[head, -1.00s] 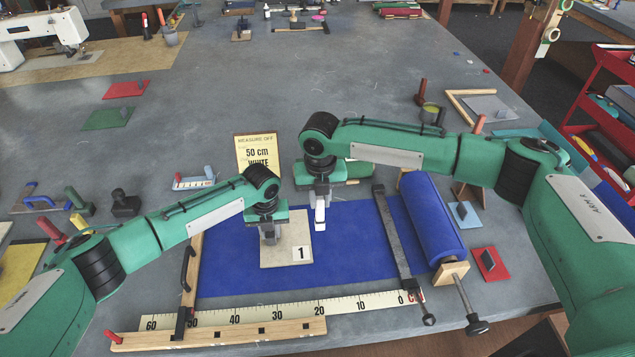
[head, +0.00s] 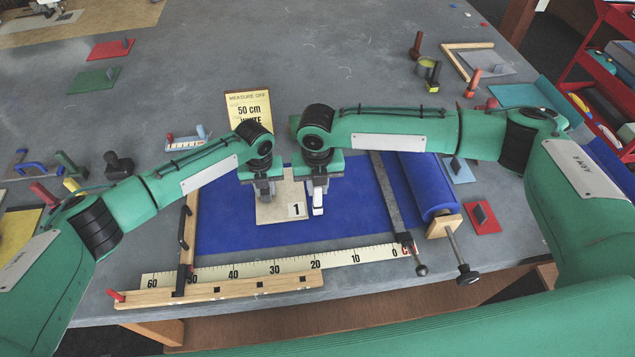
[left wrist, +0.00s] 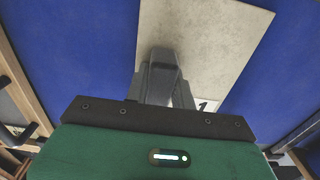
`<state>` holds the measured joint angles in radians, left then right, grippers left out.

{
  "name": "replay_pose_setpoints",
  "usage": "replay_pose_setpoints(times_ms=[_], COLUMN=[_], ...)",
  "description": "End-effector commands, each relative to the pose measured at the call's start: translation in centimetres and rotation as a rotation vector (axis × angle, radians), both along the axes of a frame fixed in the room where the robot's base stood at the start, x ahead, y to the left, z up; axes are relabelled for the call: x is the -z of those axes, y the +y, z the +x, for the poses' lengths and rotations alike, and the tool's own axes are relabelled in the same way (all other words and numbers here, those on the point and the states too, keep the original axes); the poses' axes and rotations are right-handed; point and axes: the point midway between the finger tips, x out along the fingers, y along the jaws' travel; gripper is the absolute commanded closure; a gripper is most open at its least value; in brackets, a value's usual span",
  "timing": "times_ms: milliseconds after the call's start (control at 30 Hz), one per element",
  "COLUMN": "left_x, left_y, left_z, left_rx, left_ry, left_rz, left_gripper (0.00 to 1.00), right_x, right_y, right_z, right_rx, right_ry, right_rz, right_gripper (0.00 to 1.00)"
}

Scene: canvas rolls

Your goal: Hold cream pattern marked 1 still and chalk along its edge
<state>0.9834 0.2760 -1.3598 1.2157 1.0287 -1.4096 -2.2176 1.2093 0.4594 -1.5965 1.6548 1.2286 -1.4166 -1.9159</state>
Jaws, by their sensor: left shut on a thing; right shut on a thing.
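The cream pattern (head: 271,216) marked 1 lies flat on the blue cloth (head: 238,229). Its number shows at the near right corner. My left gripper (head: 265,196) is over the pattern and shut on its grip, which the fingers hide. In the left wrist view the pattern (left wrist: 215,40) stretches out behind the closed fingers (left wrist: 162,75). My right gripper (head: 318,192) is shut on a white chalk (head: 318,204), just outside the pattern's right edge, level with the number. I cannot tell whether the chalk tip touches the cloth.
A measuring rule (head: 270,267) runs along the cloth's near side. A dark bar (head: 395,205) crosses the cloth, with the blue roll (head: 428,187) to its right. A yellow card (head: 248,108) stands behind. Red (head: 484,217) and blue (head: 459,171) patterns lie at right.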

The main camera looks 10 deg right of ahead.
Motion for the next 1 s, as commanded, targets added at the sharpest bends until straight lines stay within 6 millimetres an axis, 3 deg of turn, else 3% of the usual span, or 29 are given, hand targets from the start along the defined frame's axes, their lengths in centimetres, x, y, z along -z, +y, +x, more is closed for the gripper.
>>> replay_pose_setpoints(times_ms=[1000], left_x=[0.1], left_y=[0.0], left_z=[0.0], left_rx=[0.000], left_ry=[0.001], left_rz=[0.000], left_gripper=[1.00], right_x=[1.1], right_y=[0.0], right_z=[0.0], right_rx=[0.000], right_ry=[0.000], right_rz=[0.001], right_gripper=[1.00])
